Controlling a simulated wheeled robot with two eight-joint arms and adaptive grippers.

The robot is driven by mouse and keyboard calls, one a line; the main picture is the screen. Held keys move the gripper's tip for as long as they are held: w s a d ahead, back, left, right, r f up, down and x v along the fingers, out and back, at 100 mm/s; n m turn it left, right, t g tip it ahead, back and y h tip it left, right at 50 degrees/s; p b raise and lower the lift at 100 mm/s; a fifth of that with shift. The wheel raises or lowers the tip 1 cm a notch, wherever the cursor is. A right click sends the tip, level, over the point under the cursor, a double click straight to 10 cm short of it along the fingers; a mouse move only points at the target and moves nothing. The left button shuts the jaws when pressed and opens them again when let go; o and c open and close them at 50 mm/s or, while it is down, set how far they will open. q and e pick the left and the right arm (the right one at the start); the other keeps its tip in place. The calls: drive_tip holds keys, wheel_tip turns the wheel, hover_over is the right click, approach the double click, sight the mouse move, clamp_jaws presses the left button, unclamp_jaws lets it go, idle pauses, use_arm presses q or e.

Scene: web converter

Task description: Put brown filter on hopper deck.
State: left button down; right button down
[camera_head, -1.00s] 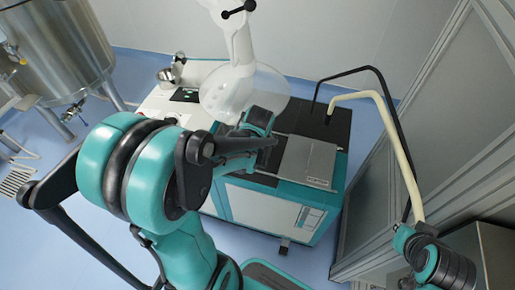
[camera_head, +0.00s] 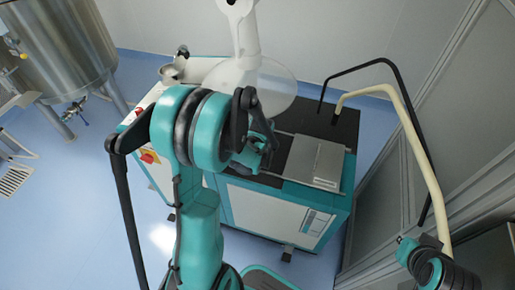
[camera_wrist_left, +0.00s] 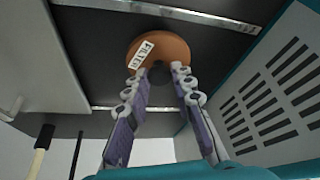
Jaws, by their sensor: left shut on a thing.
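The brown filter (camera_wrist_left: 170,46) is a round ring with a white label reading FILTER, at the top middle of the left wrist view. My left gripper (camera_wrist_left: 158,72) is shut on its near edge, with a finger at each side. A dark flat surface lies behind the filter; I cannot tell if they touch. In the head view, my left arm reaches over the machine and hides the filter and the fingertips. The machine's black top (camera_head: 322,118) shows beside a clear round hopper (camera_head: 268,88); I cannot tell which part is the hopper deck. My right gripper is not in view.
A silver plate (camera_head: 315,160) lies on the machine's front right. Black (camera_head: 375,62) and beige (camera_head: 405,140) bent tubes rise at right, near a grey wall panel. A slotted panel (camera_wrist_left: 270,100) is close to the fingers' right. A steel tank (camera_head: 65,45) stands far left.

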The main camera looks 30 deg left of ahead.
use_arm(q)
drive_tip(key=shift+w+a+f+b, duration=0.3)
drive_tip(key=shift+w+a, duration=0.1)
drive_tip(key=shift+w, duration=0.15)
drive_tip(key=shift+w+a+f+b, duration=0.25)
drive_tip(key=shift+w+a+f, duration=0.1)
drive_tip(key=shift+w, duration=0.15)
drive_tip(key=shift+f, duration=0.15)
drive_tip(key=shift+s+d+r, duration=0.1)
drive_tip(key=shift+r, duration=0.1)
drive_tip(key=shift+f, duration=0.3)
drive_tip(key=c, duration=1.3)
unclamp_jaws()
drive_tip(key=shift+r, duration=0.1)
drive_tip(key=shift+r, duration=0.1)
